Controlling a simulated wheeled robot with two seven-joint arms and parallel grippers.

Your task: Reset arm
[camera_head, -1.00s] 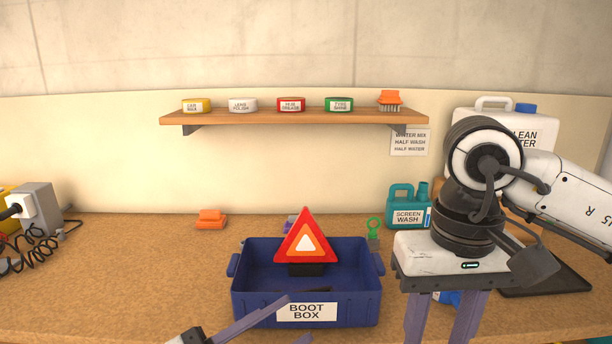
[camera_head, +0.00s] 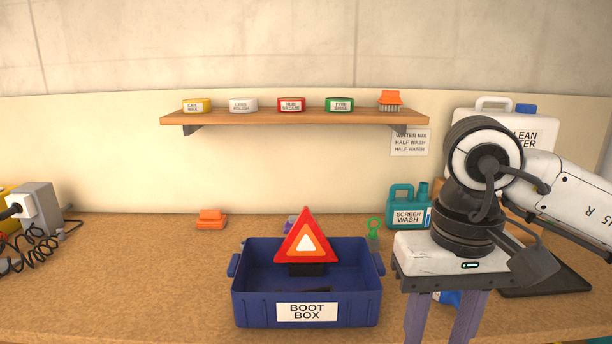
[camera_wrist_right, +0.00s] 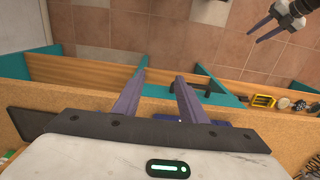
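My right gripper (camera_head: 441,330) hangs at the right of the head view, fingers pointing down, beside the boot box. Its two purple fingers stand apart with nothing between them, as the right wrist view (camera_wrist_right: 161,76) also shows. My left gripper is out of the head view. It shows at the top right of the right wrist view (camera_wrist_right: 254,36), over the tiled floor, with its purple fingers apart and empty. The blue boot box (camera_head: 250,308) stands on the bench, with a red warning triangle (camera_head: 321,254) upright in it and a dark item low inside.
An orange item (camera_head: 210,220) lies behind. A teal screen wash jug (camera_head: 405,215) and a white water container (camera_head: 520,128) stand near my right arm. A wooden shelf (camera_head: 290,117) holds tins and a brush (camera_head: 390,98).

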